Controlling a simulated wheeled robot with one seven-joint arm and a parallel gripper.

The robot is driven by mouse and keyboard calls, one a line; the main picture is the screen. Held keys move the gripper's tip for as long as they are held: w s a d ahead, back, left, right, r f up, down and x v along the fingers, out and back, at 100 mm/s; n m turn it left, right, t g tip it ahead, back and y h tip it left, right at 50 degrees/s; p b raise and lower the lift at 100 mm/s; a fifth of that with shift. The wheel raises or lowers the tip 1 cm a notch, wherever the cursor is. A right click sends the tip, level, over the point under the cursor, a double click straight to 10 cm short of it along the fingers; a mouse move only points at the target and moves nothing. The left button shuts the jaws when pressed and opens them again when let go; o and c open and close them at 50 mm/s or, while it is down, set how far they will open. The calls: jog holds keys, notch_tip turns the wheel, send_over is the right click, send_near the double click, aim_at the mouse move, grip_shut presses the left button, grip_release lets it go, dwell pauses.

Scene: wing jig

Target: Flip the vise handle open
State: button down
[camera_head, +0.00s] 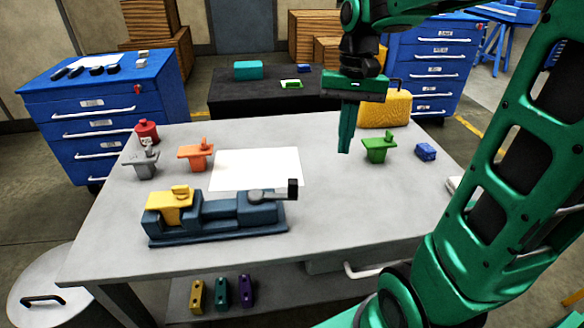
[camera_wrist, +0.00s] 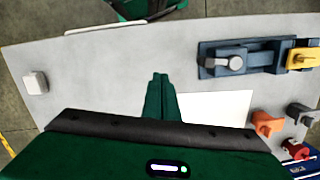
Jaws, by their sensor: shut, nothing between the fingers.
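The dark blue vise (camera_head: 225,222) sits on the grey table, left of centre in the head view. It also shows at the upper right of the wrist view (camera_wrist: 262,58). A yellow piece (camera_head: 172,203) sits at its left end, touching it. The grey vise handle (camera_head: 268,195) lies low along the vise's right end, with a black block (camera_head: 293,189) at its tip. In the wrist view the handle (camera_wrist: 221,63) ends in a round grey knob. My gripper (camera_head: 344,151) is shut and empty, pointing down above the table, to the right of and apart from the handle.
A white sheet (camera_head: 255,169) lies behind the vise. Orange (camera_head: 195,155), grey (camera_head: 142,165) and red (camera_head: 147,132) pieces stand at the left. A green piece (camera_head: 378,150) and blue block (camera_head: 426,152) are at the right. The table between gripper and vise looks clear.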

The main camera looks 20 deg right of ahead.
jog(key=w+a+g, duration=0.1)
jog(key=w+a, duration=0.6)
jog(key=w, duration=0.4)
jog(key=shift+w+r+n, duration=0.15)
jog(key=shift+r+n, duration=0.25)
jog(key=shift+r, duration=0.05)
jog(key=s+a+f, duration=0.2)
jog(key=s+f, duration=0.3)
jog(key=f, duration=0.4)
jog(key=shift+s+a+f, duration=0.4)
jog(key=shift+s+d, duration=0.1)
jog(key=shift+d, duration=0.05)
